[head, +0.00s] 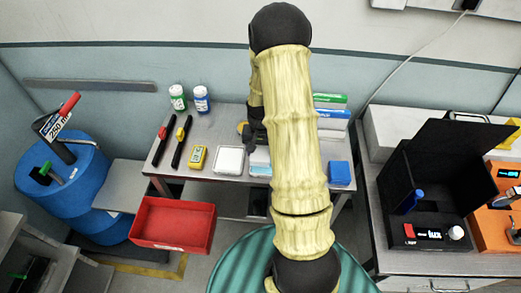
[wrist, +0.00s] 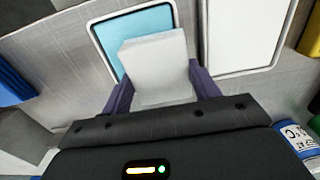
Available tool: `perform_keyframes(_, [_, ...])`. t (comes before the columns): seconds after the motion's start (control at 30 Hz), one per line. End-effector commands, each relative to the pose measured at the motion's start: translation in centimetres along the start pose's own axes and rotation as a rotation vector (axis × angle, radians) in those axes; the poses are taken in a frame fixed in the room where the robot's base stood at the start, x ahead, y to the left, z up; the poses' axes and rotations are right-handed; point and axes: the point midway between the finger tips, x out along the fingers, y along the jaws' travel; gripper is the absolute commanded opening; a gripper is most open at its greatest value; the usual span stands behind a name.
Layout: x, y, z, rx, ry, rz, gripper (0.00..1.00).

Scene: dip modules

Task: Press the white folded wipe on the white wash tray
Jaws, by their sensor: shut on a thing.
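My gripper (wrist: 158,82) is shut on the white folded wipe (wrist: 153,66), with a purple finger on each side of it. The wipe covers part of the light blue tray (wrist: 110,38) in the wrist view; its exact height above that tray cannot be told. The white wash tray (wrist: 246,32) is to the right of the wipe in that view, apart from it. In the head view the white wash tray (head: 229,160) lies on the metal table, left of my arm. The blue tray (head: 260,156) is partly hidden by my arm, and the wipe cannot be made out there.
Two bottles (head: 178,98) stand behind. A blue box (head: 339,173) is right of my arm. A red bin (head: 172,224) stands in front, below table height.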

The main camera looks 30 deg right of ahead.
Motion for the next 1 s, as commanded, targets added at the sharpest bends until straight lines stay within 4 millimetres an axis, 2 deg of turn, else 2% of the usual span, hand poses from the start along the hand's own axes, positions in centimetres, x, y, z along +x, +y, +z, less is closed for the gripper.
perform_keyframes(0.47, [0.1, 0.1, 0.2, 0.0, -0.005, 0.001, 0.43])
perform_keyframes(1.0, [-3.5, 0.0, 0.1, 0.0, -0.002, 0.0, 0.43])
